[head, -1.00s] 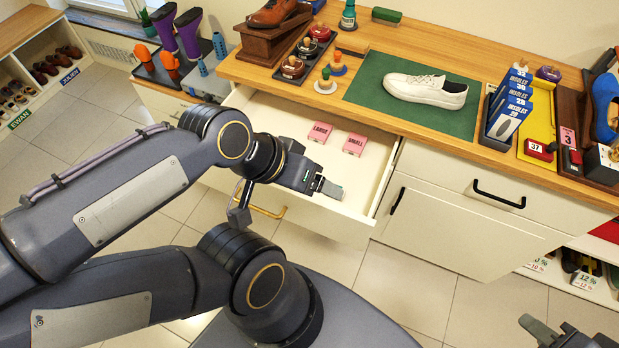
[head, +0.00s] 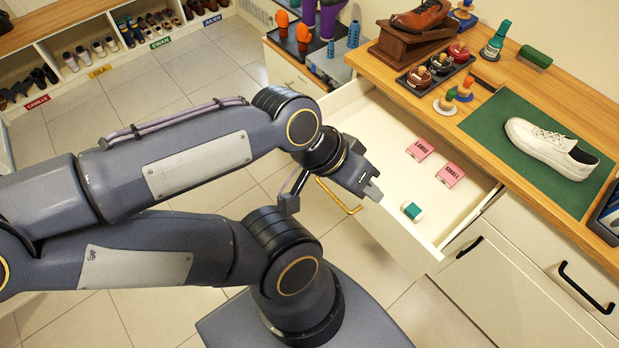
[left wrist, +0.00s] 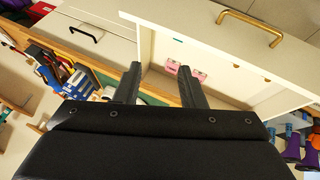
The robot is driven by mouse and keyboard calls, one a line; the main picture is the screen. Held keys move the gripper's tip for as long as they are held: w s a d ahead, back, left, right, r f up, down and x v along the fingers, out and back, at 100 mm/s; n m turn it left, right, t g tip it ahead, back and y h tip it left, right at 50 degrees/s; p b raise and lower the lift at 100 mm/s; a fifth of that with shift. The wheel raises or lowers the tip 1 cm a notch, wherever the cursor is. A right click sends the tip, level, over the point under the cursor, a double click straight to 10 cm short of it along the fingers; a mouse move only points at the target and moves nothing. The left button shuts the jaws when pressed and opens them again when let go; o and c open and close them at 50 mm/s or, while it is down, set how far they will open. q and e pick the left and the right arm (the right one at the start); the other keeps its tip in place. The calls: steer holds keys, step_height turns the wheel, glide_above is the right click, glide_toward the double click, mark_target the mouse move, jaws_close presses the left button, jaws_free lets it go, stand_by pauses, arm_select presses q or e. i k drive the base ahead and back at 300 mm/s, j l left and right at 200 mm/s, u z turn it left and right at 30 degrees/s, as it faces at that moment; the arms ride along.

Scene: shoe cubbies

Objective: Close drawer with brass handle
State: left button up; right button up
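The white drawer (head: 405,242) under the wooden counter stands pulled out, with its inside in view. Its brass handle (head: 338,196) shows in the head view partly hidden by my left arm. In the left wrist view the whole brass handle (left wrist: 250,29) shows on the drawer front (left wrist: 203,14). My left gripper (head: 371,188) is near the drawer's front edge in the head view. My right gripper is out of view.
Two pink boxes (head: 420,149) (head: 450,174) and a small teal-and-white item (head: 412,211) lie in the drawer. A white shoe on a green mat (head: 500,115) sits on the counter above. Cupboard fronts with black handles (head: 586,287) are at right. Tiled floor lies open at left.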

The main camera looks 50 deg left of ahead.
mark_target(359, 108)
steer(key=u, duration=1.55)
steer(key=k+j+z, duration=0.1)
steer(key=j+z, duration=0.2)
